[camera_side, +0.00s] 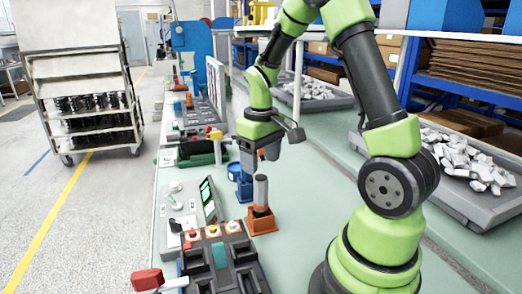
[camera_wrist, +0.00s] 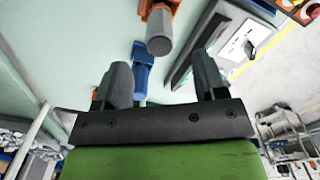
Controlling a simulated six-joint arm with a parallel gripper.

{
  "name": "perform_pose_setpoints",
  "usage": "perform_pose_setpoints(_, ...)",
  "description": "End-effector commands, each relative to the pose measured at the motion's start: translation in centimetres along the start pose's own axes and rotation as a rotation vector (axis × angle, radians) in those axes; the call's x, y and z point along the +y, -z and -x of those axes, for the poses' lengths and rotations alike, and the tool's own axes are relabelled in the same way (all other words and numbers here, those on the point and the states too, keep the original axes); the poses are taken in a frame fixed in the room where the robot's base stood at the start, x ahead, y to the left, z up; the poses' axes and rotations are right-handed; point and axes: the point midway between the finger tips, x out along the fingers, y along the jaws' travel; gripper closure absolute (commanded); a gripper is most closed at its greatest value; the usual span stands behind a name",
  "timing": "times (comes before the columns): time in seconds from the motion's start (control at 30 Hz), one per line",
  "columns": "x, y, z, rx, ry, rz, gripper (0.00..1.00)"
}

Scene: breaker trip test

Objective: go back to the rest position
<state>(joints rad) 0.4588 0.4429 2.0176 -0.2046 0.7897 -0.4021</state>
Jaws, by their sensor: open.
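My gripper (camera_side: 260,160) hangs above the green bench, pointing down, behind and above an orange holder (camera_side: 260,221) with an upright grey cylinder (camera_side: 261,190). In the wrist view my gripper (camera_wrist: 163,82) shows two dark fingers spread apart, with nothing held between them. The grey cylinder (camera_wrist: 160,33) is beyond the fingertips at the top of that view. A blue holder (camera_wrist: 142,65) shows beyond the gap between the fingers; the blue holder in the side view (camera_side: 243,186) is just below my gripper. No marked rest position is visible.
A tester with a screen (camera_side: 208,200) and a dark button panel (camera_side: 222,262) stand left and in front of the orange holder. A red handle (camera_side: 147,279) juts out at the bench's front left. A grey tray of pale parts (camera_side: 455,205) is at right. Open air surrounds my gripper.

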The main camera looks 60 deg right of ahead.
Motion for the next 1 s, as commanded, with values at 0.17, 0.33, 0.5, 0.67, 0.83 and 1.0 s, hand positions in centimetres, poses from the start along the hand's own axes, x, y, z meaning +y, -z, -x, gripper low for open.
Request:
perform_pose_setpoints(0.17, 0.0, 0.1, 1.9, 0.002, -0.001, 0.000, 0.35)
perform_pose_setpoints(0.33, 0.0, 0.0, 2.3, -0.001, 0.000, 0.001, 0.35)
perform_pose_setpoints(0.5, 0.0, 0.0, 2.3, -0.001, 0.000, 0.001, 0.35)
perform_pose_setpoints(0.67, -0.7, -0.2, 3.3, 0.029, 0.002, -0.002, 0.35)
perform_pose_setpoints(0.83, -4.0, -2.0, 7.5, 0.160, 0.028, -0.021, 0.35)
perform_pose_setpoints(1.0, -7.8, -5.9, 11.7, 0.322, 0.109, -0.048, 0.35)
